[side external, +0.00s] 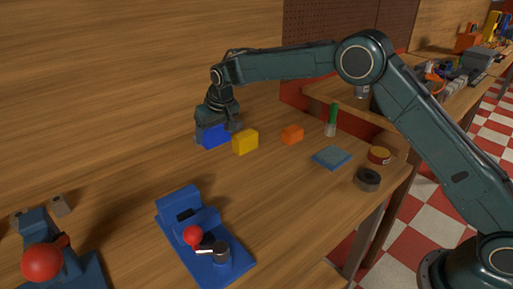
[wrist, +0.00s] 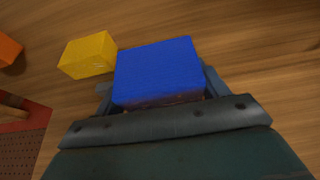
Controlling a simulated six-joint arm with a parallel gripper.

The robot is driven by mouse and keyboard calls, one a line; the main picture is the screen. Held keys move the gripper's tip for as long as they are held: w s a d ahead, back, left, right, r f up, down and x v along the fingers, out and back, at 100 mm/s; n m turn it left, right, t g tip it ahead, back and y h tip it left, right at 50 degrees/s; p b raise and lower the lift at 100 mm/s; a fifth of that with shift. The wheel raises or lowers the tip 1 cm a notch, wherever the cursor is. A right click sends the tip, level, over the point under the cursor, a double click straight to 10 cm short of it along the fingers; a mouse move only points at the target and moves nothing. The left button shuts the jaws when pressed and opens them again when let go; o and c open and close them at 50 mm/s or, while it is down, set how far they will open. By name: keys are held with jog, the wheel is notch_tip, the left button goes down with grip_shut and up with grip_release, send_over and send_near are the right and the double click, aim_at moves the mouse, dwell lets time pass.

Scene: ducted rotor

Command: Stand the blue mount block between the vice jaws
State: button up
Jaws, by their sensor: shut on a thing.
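The blue mount block (side external: 213,135) is at the back of the wooden bench in the side view. My gripper (side external: 216,124) is over it with its fingers down around it. In the wrist view the block (wrist: 158,70) sits between the two fingers of my gripper (wrist: 157,92), which are shut on it. I cannot tell whether the block touches the bench. The blue vice (side external: 205,240), with a red ball on its handle, stands nearer the camera on the bench. Its jaws (side external: 185,212) show a dark gap between them with nothing in it.
A yellow block (side external: 245,142) stands just right of the blue block, and an orange block (side external: 292,134) is farther right. A green-topped tube (side external: 331,120), a blue pad (side external: 332,158), a tin (side external: 379,155) and a dark ring (side external: 368,179) lie to the right. Bench between block and vice is clear.

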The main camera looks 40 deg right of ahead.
send_over(215, 163)
jog(key=s, duration=0.1)
jog(key=shift+s+f, duration=0.15)
jog(key=shift+f, duration=2.1)
jog(key=shift+f, duration=0.1)
jog(key=shift+f, duration=1.85)
jog(key=shift+f, duration=0.1)
jog(key=o, duration=1)
jog(key=shift+f, duration=0.1)
jog(key=v, duration=1.3)
jog(key=shift+s+r, duration=0.15)
jog(key=shift+r, duration=0.2)
